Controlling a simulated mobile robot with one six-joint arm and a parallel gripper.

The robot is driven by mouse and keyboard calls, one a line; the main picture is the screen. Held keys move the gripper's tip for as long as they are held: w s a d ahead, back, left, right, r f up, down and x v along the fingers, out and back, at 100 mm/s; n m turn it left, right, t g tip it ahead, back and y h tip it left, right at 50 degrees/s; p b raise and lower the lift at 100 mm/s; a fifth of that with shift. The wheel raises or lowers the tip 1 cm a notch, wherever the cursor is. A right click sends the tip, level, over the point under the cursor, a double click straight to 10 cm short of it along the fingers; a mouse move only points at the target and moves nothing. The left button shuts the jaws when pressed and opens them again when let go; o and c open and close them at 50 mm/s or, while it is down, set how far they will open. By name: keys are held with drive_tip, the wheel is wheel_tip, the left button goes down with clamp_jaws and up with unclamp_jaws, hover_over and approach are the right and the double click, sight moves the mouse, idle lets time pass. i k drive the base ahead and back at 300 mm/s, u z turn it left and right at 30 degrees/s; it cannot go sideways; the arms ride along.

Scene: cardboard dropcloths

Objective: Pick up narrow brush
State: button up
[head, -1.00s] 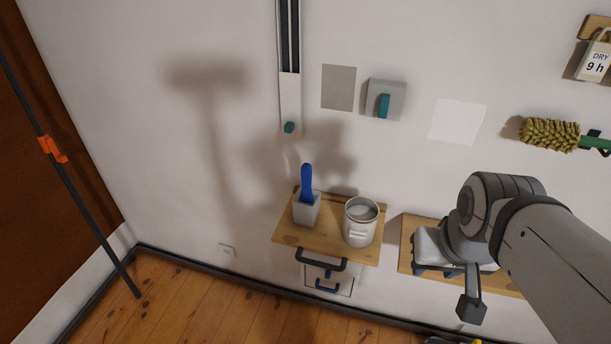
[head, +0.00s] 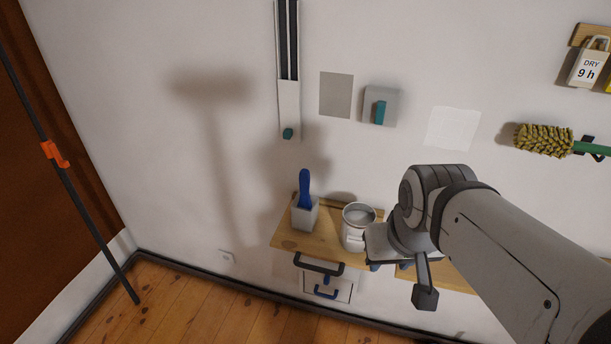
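A brush with a blue handle (head: 305,188) stands upright in a small white square cup (head: 304,217) on the left of a wooden shelf. Its lower end is hidden in the cup. I take it for the narrow brush, though its width cannot be seen.
A white can (head: 357,224) stands on the wooden shelf (head: 287,238) between the cup and my gripper. A wall switch (head: 381,108) and a green-handled roller (head: 545,139) are above. The wall left of the cup is bare.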

sight(304, 204)
drive_tip(key=z, duration=0.05)
drive_tip(key=i, duration=0.95)
drive_tip(key=u, duration=0.05)
